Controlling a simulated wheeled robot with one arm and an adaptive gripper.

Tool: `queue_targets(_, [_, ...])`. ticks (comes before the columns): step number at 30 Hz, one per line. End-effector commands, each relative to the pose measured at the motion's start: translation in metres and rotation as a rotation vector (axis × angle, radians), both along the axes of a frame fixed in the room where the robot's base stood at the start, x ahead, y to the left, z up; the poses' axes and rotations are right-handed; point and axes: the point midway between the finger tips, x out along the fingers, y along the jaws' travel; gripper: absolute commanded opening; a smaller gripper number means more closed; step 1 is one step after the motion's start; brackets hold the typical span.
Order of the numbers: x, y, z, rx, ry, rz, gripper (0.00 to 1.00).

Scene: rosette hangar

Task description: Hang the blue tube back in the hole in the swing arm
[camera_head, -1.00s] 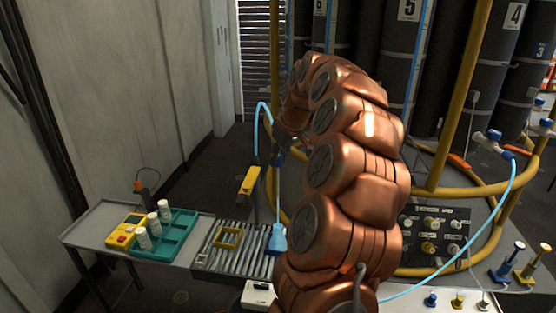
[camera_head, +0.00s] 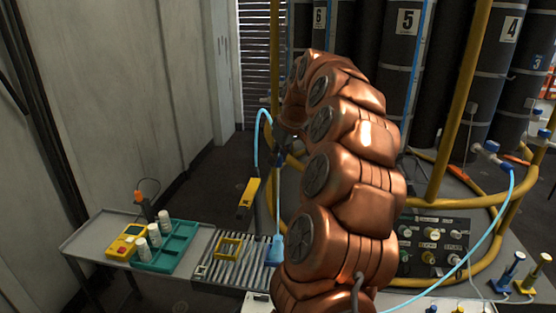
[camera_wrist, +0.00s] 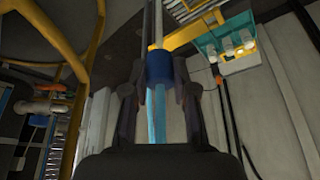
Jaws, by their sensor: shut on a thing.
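The light blue tube (camera_head: 258,140) arches to the left of my gripper (camera_head: 281,155) in the head view. A straight length drops below the gripper to a blue end fitting (camera_head: 274,250) near the rollers. In the wrist view my gripper (camera_wrist: 159,88) is shut on the tube's dark blue collar (camera_wrist: 158,68), with light blue tube running through between the fingers. A yellow bar (camera_wrist: 195,30) lies beyond the collar; it may be the swing arm. A yellow block (camera_head: 248,197) hangs left of the tube in the head view. I cannot make out the hole.
A side table (camera_head: 92,238) holds a yellow meter (camera_head: 125,241) and a teal tray (camera_head: 180,245) with white bottles. A roller bed (camera_head: 225,270) stands beside it. Yellow rails (camera_head: 462,90) and dark cylinders (camera_head: 408,70) stand behind my arm. A valve panel (camera_head: 432,245) is at right.

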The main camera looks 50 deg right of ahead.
Motion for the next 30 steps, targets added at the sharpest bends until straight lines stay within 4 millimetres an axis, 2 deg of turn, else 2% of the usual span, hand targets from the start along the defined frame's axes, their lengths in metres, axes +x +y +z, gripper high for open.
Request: queue_targets(30, [0.000, 0.000, 0.041, -0.001, -0.001, 0.000, 0.01])
